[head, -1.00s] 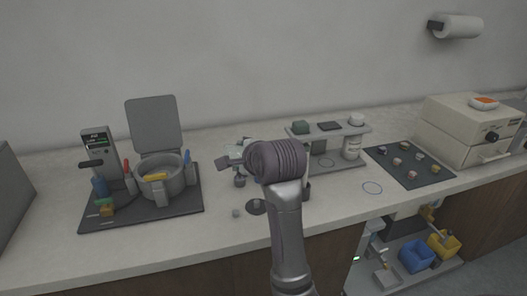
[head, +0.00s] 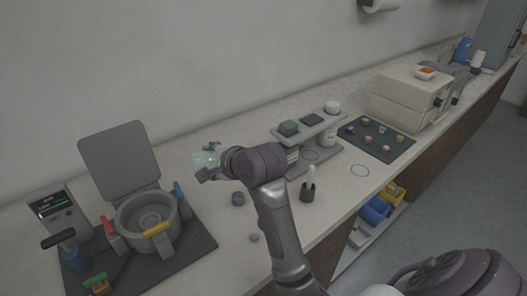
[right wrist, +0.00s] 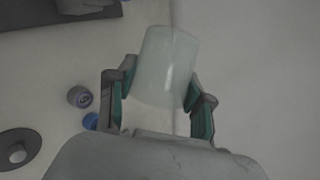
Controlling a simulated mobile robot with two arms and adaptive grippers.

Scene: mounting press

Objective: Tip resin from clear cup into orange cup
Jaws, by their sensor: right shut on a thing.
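My right gripper (head: 207,162) is shut on a clear, pale greenish cup (head: 203,159) above the bench, between the press and the small rack. In the right wrist view the translucent cup (right wrist: 166,66) sits between the two green-padded fingers of the gripper (right wrist: 160,88). I cannot tell its tilt against the bench or whether resin is inside. An orange-filled pale dish (head: 427,72) stands on the beige box at the right; I cannot tell whether it is the orange cup. My left gripper is not in view.
The grey press (head: 147,213) with its raised lid stands at the left on a dark base. A small rack (head: 309,131) and a dark holder (head: 307,193) are right of the gripper. Several small cups lie on a dark mat (head: 392,147). The front bench strip is mostly clear.

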